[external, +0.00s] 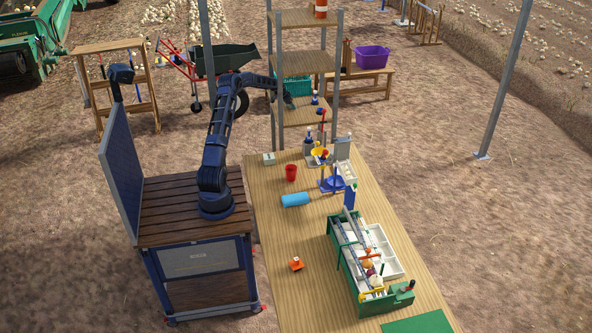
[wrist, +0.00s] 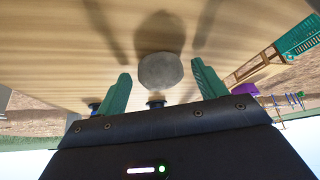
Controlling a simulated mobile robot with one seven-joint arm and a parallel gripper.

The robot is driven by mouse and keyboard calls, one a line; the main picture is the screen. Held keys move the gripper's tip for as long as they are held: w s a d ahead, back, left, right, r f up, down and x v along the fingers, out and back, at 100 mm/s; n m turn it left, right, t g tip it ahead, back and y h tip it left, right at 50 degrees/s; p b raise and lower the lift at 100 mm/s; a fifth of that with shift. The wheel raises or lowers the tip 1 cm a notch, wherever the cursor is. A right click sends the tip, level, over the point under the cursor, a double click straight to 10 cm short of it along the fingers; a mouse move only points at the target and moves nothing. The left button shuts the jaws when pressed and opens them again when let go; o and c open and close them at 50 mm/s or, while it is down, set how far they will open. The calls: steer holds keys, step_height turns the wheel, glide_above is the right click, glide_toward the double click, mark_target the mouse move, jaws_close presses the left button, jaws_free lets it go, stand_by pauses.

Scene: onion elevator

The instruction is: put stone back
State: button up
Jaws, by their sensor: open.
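The grey rounded stone (wrist: 160,70) shows in the wrist view against a light wooden surface, with a dark shadow beside it. My gripper (wrist: 161,74) is open, with its green fingers on either side of the stone and a gap at each side. In the external view my arm reaches to the shelf rack, and my gripper (external: 289,102) is at the left part of the lower shelf board (external: 306,115). The stone cannot be made out there. I cannot tell whether it touches the board.
Small blue-and-white items (external: 315,99) stand on the same shelf, right of my gripper. Rack posts (external: 280,70) stand close to my arm. A teal crate (external: 297,85) is behind. The long table (external: 265,215) holds a red cup (external: 291,172), a blue roll (external: 295,200) and a green sorting box (external: 345,265).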

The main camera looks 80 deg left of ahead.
steer(key=v, duration=0.7)
steer(key=shift+w, duration=0.1)
steer(key=shift+s+r, duration=0.2)
steer(key=shift+r, duration=0.1)
